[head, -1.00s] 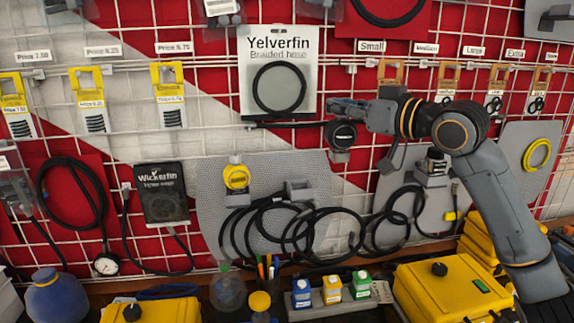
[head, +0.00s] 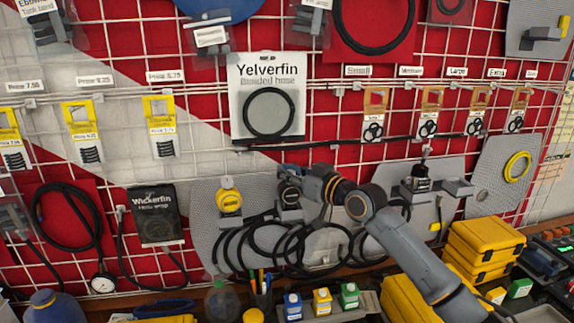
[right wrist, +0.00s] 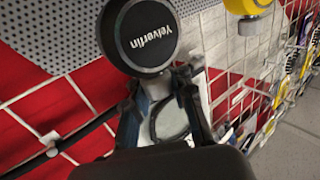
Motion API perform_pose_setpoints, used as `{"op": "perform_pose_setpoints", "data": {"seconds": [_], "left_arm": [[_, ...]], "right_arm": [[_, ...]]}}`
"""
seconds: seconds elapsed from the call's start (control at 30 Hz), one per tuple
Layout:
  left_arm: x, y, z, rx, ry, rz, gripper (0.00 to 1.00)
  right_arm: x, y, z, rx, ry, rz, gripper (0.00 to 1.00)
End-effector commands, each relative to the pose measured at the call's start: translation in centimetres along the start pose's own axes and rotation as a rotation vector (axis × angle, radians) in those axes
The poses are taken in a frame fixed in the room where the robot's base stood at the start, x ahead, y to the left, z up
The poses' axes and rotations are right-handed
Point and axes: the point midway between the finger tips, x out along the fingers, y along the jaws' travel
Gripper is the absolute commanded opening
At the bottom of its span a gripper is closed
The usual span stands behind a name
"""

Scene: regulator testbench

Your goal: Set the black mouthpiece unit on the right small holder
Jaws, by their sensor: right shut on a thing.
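The black mouthpiece unit (head: 289,195) is a round black disc lettered "Yelverfin", seen close in the right wrist view (right wrist: 145,40). My right gripper (right wrist: 160,82) is shut on it. In the head view the right gripper (head: 304,180) reaches in from the right at the unit's upper right side. The unit is at the right small holder (head: 292,215), a grey bracket on the grey perforated panel (head: 203,215), partly hidden behind the unit. I cannot tell whether the unit rests on it. My left gripper is not in view.
A yellow mouthpiece unit (head: 229,201) sits close to the left. Black hoses (head: 245,245) hang in loops below. Bottles (head: 322,300) and yellow cases (head: 480,250) stand on the bench. Another grey panel with a black regulator part (head: 421,180) is at the right.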

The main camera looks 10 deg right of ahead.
Motion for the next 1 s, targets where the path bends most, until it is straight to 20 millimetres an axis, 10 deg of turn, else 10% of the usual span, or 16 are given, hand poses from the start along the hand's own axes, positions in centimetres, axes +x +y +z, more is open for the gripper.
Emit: {"op": "perform_pose_setpoints", "data": {"seconds": [0.37, 0.4, 0.53, 1.0], "left_arm": [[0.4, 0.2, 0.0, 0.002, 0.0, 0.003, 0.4], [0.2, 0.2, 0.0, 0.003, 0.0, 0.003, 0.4], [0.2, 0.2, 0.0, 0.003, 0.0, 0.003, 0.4], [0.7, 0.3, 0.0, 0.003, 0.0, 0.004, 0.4]], "right_arm": [[0.0, 0.0, 0.5, 0.0, 0.002, 0.0, 0.0], [0.0, 0.0, 0.5, 0.0, 0.0, 0.0, 0.23], [0.0, 0.0, 0.5, 0.0, 0.0, 0.0, 0.46], [-1.4, 0.1, 0.4, -0.001, 0.001, 0.001, 0.46]]}}
